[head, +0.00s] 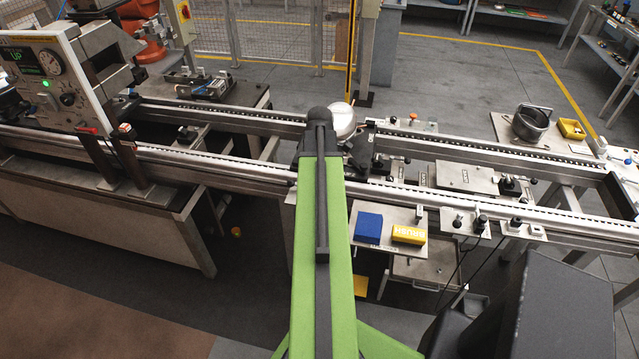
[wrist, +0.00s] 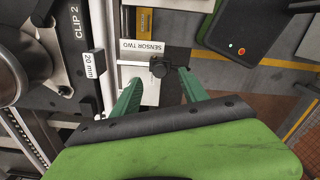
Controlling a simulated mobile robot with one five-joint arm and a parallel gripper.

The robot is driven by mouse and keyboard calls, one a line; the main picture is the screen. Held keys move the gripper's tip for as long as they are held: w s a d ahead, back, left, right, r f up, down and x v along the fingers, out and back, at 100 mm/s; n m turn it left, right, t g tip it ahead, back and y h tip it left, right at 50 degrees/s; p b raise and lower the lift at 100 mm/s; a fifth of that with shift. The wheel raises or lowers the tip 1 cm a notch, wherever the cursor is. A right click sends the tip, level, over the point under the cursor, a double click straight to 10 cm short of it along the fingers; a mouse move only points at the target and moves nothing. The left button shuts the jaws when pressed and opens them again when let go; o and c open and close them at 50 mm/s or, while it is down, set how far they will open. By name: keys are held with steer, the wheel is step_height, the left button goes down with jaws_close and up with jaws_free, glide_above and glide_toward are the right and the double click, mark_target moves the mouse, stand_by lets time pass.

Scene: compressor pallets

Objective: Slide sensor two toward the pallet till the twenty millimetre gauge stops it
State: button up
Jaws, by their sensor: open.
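In the wrist view my gripper (wrist: 161,80) is open, with its two green fingers apart. Sensor two, a small black round-headed part (wrist: 159,69), shows at the gap between the fingertips, with a dark piece at its right by the right finger. I cannot tell whether either finger touches it. A white plate marked SENSOR TWO (wrist: 139,50) lies beside it. The twenty millimetre gauge (wrist: 93,65), a dark block with a white 20 mm label, sits left of the sensor, at the edge of the dark pallet (wrist: 67,72). A gap separates gauge and sensor. In the head view my arm hides the gripper.
A metal rail (wrist: 103,28) runs between pallet and sensor. A round metal body (wrist: 28,58) stands on the pallet. Several black knobs stand at the right rail.

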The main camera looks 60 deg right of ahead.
step_height(320, 180, down, 6)
steer(key=b, duration=0.4)
steer(key=shift+r, duration=0.2)
steer(key=shift+r, duration=0.1)
jaws_close()
